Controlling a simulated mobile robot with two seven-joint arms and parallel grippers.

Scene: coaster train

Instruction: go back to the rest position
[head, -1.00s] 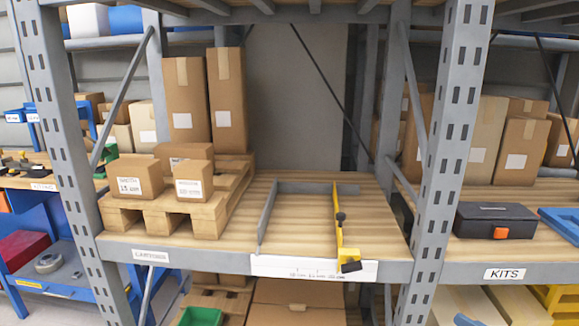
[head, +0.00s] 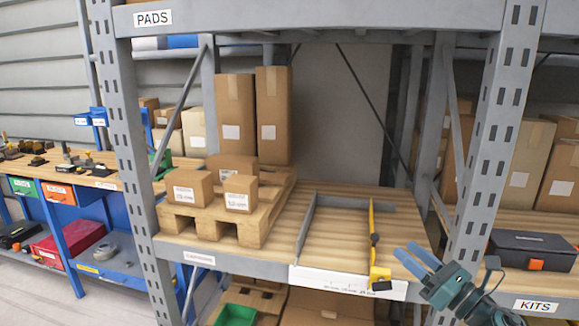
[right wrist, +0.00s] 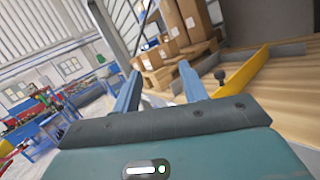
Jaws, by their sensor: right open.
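My right gripper (head: 416,258) shows at the lower right of the head view, in front of the shelf by the right upright. Its two blue fingers are apart with nothing between them. In the right wrist view the same open fingers (right wrist: 157,84) point toward the shelf, with the pallet and cartons beyond them. My left gripper is in neither view.
The shelf (head: 330,225) carries a wooden pallet (head: 207,231) with cartons, and a grey frame with a yellow bar (head: 372,240). A grey upright (head: 492,130) stands close to my right gripper. A black case (head: 525,243) sits on the right. A blue workbench (head: 90,235) stands at the left.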

